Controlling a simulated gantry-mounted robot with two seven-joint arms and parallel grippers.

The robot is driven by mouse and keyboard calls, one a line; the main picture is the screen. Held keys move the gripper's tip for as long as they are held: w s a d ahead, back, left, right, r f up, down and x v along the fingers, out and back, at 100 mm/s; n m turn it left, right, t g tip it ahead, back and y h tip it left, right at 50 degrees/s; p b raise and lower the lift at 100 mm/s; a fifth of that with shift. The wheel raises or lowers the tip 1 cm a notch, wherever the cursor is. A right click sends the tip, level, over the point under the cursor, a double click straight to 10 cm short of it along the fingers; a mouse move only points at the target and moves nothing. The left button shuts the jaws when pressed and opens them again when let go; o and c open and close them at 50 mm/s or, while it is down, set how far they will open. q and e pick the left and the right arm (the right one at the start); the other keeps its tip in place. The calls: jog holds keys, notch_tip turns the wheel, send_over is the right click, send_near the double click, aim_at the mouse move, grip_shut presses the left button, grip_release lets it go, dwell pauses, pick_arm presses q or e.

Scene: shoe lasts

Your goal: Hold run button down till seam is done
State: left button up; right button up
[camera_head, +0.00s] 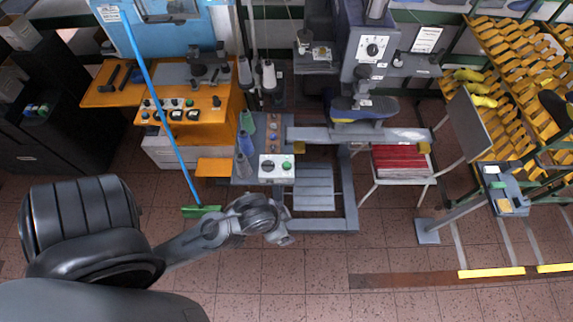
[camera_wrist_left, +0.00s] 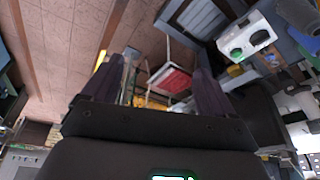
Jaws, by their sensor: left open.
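A white control box (camera_head: 276,168) sits on the front left of the grey machine bench, with a green button (camera_head: 286,165) and a pale round dial (camera_head: 268,166). The box also shows at the upper right of the left wrist view (camera_wrist_left: 247,36), green button facing up (camera_wrist_left: 236,53). A dark blue shoe-like piece (camera_head: 362,108) sits under the grey machine head (camera_head: 371,47); its seam is too small to read. My left gripper (camera_wrist_left: 158,82) is open and empty, apart from the box. In the head view its wrist is just below the box; the fingers are hard to make out. My right gripper is out of view.
Thread cones (camera_head: 246,130) stand behind the box. A chair with a red seat (camera_head: 398,160) is right of the bench. An orange workbench (camera_head: 190,105) is at the left, with a blue pole (camera_head: 160,100) leaning before it.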

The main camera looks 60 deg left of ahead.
pick_arm(q)
grip_shut()
dwell(0.3)
dwell(1.2)
